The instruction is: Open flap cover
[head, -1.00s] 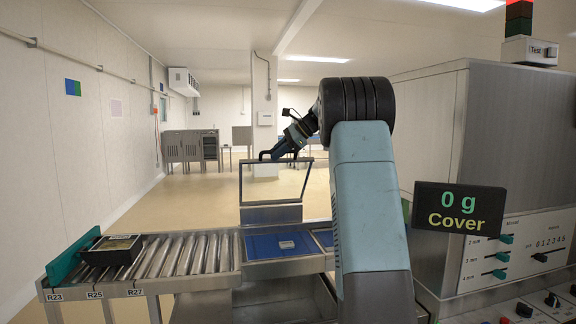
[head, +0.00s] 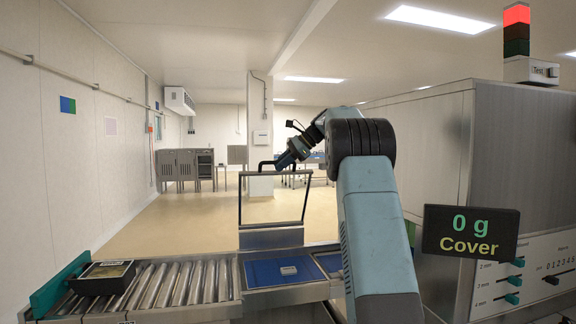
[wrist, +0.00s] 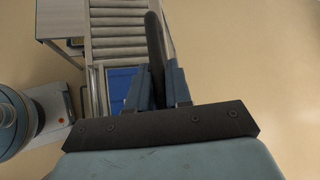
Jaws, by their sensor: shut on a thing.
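The flap cover (head: 306,203) is a clear panel in a thin metal frame. It stands raised, roughly upright, above the blue tray bed (head: 262,274) in the head view. A dark handle (head: 266,164) runs along its top edge. My gripper (head: 285,161) is at that handle, at the top right of the cover, and is shut on it. In the wrist view the dark handle (wrist: 154,45) lies between the two fingers of my gripper (wrist: 160,82). The clear pane is hard to make out in the wrist view.
A roller conveyor (head: 185,283) runs left of the bed, with a black tray (head: 102,278) beside a teal guide (head: 62,277). A small pale block (head: 288,270) lies on the bed. The steel machine cabinet (head: 430,140) and a display reading "0 g Cover" (head: 472,234) stand at right.

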